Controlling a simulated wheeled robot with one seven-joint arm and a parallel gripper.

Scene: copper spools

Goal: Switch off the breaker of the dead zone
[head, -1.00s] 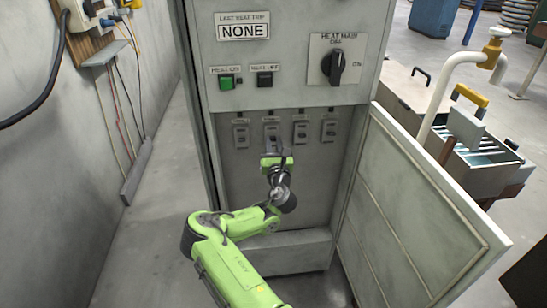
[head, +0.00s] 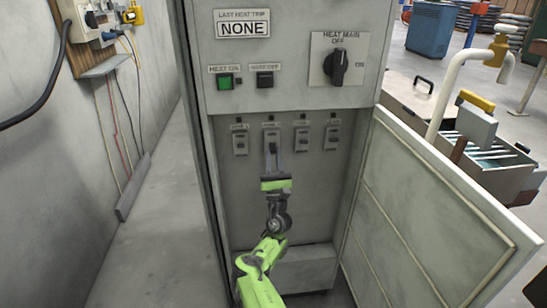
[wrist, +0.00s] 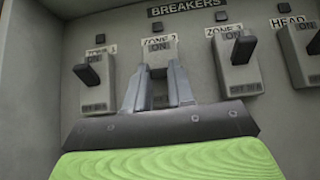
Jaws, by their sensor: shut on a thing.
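A row of grey breakers sits in the open cabinet under a "BREAKERS" sign (wrist: 187,8). From left they are the zone 1 breaker (head: 240,142), zone 2 breaker (head: 271,132), zone 3 breaker (head: 302,139) and one marked "HEAD" (head: 332,138). In the wrist view, the black levers of zone 1 (wrist: 87,75) and zone 3 (wrist: 243,50) stick out near their ON labels. My gripper (wrist: 158,75) is at the zone 2 breaker, its fingers shut on the lever, which they mostly hide. It also shows in the head view (head: 272,151).
Small dark squares sit above the breaker labels. The upper panel has a green heat-on button (head: 225,82), a heat-off button (head: 265,80), a black heat main knob (head: 338,67) and a "NONE" sign (head: 242,29). The open cabinet door (head: 430,215) stands to the right.

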